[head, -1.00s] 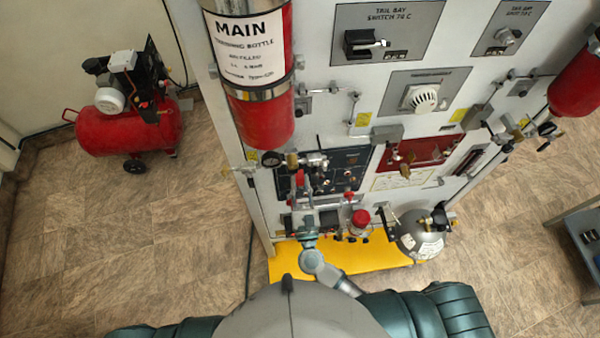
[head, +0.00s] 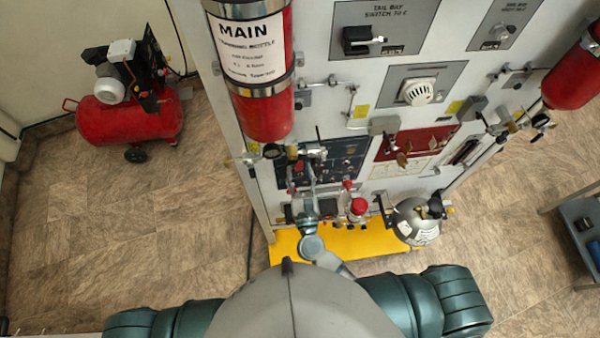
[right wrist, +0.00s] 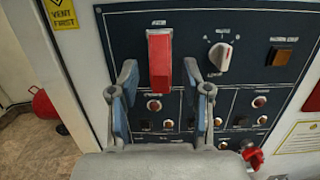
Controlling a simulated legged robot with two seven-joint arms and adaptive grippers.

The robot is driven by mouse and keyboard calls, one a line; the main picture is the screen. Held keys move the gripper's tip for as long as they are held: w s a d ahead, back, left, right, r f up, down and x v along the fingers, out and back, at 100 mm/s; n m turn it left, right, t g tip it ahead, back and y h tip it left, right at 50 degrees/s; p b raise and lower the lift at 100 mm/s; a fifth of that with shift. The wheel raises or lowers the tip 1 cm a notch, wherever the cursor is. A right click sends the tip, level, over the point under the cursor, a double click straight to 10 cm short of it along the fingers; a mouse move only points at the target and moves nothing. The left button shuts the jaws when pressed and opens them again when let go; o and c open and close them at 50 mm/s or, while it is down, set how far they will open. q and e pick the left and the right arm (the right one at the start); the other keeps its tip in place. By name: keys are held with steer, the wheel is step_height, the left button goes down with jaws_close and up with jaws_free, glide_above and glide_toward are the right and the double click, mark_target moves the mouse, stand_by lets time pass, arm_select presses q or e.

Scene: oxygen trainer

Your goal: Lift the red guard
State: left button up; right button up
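The red guard (right wrist: 159,60) is an upright red cover near the top of a dark switch panel in the right wrist view. It looks closed, lying flat along the panel. My right gripper (right wrist: 160,75) is open, with one finger on each side of the guard's lower part. Gaps show between the fingers and the guard, and I cannot tell whether the fingertips reach the panel. In the head view my right gripper (head: 303,188) is in front of the dark panel (head: 345,157), and I cannot make out the guard there. My left gripper is not in view.
A white selector knob (right wrist: 220,56) and an amber button (right wrist: 281,60) sit right of the guard. Small switches line the panel below. The main bottle (head: 262,110) hangs above left of the gripper. A red knob (head: 358,206) and a grey tank (head: 415,222) stand to the right.

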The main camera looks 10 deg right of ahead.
steer(key=shift+s+f, duration=0.15)
steer(key=shift+s, duration=0.15)
steer(key=s+f, duration=0.1)
steer(key=s, duration=1)
steer(key=shift+s+f, duration=0.15)
steer(key=shift+f, duration=0.25)
